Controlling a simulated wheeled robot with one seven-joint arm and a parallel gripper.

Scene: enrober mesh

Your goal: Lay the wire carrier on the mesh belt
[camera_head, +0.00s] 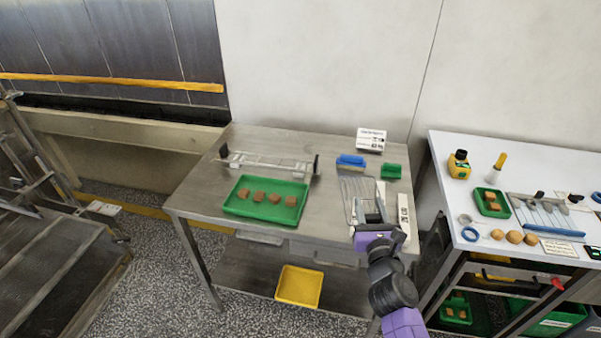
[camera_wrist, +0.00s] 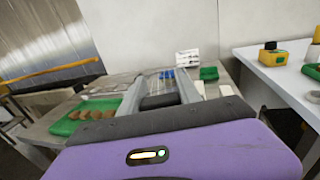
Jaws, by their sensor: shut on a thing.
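The wire carrier (camera_head: 354,191), a rack of thin parallel wires, is at the right part of the steel table. My gripper (camera_head: 370,212) is at its near end and shut on it; the fingers partly hide the grip. In the wrist view the wires of the carrier (camera_wrist: 166,77) show beyond my gripper (camera_wrist: 160,90). I cannot tell whether the carrier touches the table. A low metal frame with black end pieces, seemingly the mesh belt (camera_head: 268,163), stands at the table's back left, to the left of the carrier. Its mesh is too fine to make out.
A green tray (camera_head: 265,214) with several brown pieces lies in front of the frame. A blue block (camera_head: 350,160), a small green box (camera_head: 391,171) and a white sign (camera_head: 371,139) are behind the carrier. A cluttered white table (camera_head: 470,180) stands at right.

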